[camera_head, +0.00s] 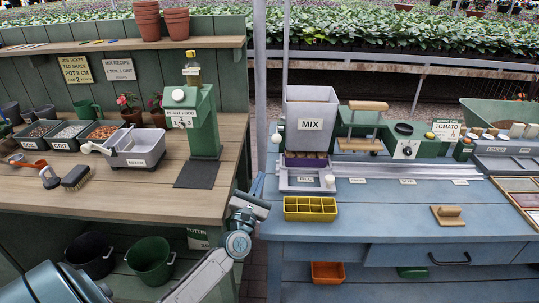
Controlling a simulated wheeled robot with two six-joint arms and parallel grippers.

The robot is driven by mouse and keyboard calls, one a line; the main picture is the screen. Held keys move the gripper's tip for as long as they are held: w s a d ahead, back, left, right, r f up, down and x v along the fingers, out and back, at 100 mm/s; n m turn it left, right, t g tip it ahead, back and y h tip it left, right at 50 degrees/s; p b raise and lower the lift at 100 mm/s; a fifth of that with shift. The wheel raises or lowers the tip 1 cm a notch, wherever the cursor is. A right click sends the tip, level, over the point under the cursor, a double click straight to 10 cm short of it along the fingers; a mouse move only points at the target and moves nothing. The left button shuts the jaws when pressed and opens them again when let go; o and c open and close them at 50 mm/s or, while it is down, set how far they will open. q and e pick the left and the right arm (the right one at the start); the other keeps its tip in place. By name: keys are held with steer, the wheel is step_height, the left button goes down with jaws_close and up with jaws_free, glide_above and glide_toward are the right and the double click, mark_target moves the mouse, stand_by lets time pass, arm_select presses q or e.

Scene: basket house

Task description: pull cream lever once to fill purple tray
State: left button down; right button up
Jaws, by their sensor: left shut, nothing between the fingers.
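The purple tray (290,161) sits under the grey hopper (308,96) marked MIX, on the blue bench. Brown material shows at the tray's top; how full it is cannot be told. A small cream knob (329,180), which looks like the lever's end, stands at the right front of the station marked FILL. My left gripper (258,184) is shut and empty, at the left edge of the blue bench, left of the tray and apart from it and the knob. My right gripper is not in view.
A yellow cell tray (310,208) lies at the blue bench's front edge, before the station. A wooden block (448,215) is farther right. A green machine (205,125) stands on the left wooden bench. The blue bench's middle is clear.

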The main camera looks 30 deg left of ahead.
arm_select(q)
steer(key=p+x, duration=0.2)
steer(key=x, duration=0.8)
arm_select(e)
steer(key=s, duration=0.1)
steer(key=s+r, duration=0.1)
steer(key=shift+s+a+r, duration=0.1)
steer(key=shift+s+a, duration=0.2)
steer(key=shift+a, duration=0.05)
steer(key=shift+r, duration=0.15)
